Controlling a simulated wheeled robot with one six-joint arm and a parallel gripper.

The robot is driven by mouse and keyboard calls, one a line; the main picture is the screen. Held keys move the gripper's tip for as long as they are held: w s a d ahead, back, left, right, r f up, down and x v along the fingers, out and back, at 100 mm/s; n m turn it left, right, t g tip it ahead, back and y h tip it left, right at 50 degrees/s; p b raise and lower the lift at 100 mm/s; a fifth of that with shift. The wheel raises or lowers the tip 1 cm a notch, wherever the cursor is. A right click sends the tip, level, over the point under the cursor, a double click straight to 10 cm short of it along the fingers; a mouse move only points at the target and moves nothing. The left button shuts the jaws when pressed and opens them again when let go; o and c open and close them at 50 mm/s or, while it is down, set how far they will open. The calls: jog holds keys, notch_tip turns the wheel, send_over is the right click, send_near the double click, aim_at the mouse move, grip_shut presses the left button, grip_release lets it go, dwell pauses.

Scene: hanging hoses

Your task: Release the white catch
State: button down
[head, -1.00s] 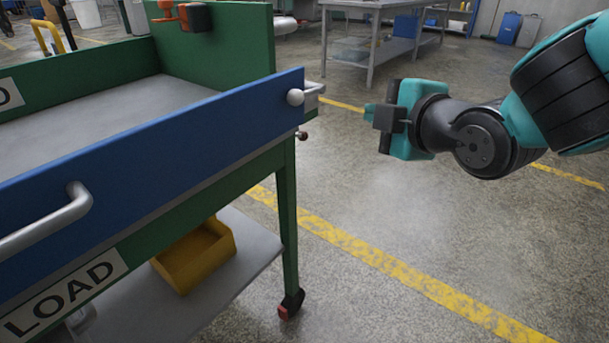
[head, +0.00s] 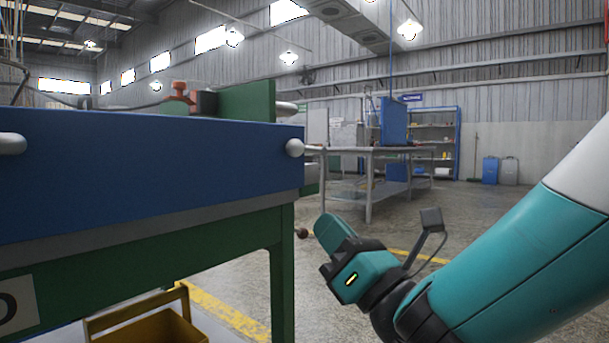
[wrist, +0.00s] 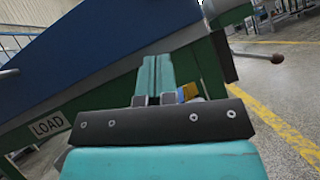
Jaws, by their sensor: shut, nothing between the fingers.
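The white catch (head: 294,148) is a round white knob at the right end of the cart's blue side panel (head: 150,155). A pale part at the top edge of the wrist view looks like the same knob, but it is cut off. My gripper (head: 328,228) is to the right of the cart and lower than the catch, apart from it. Its teal fingers (wrist: 156,72) are together with nothing between them and point toward the blue panel in the wrist view.
A dark brown ball knob (head: 302,233) on a rod sticks out below the catch, close to my gripper; it also shows in the wrist view (wrist: 277,58). A yellow bin (head: 150,325) sits low in the cart. A workbench (head: 375,152) stands behind; the floor at right is open.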

aim_at(289, 155)
jog(key=p+x, duration=0.2)
jog(key=r+p+x, duration=0.1)
jog(key=x, duration=0.2)
jog(key=d+p+x, duration=0.1)
jog(key=p+x, duration=0.1)
jog(key=x, duration=0.1)
jog(key=shift+a+r+p, duration=0.15)
jog(key=shift+r+p, duration=0.2)
jog(key=shift+w+r+p, duration=0.35)
jog(key=shift+r+p, duration=0.4)
jog(key=shift+p, duration=0.1)
jog(key=shift+a+r+m+h, duration=0.1)
jog(key=shift+r+m+h, duration=0.05)
jog(key=shift+m+h, duration=0.2)
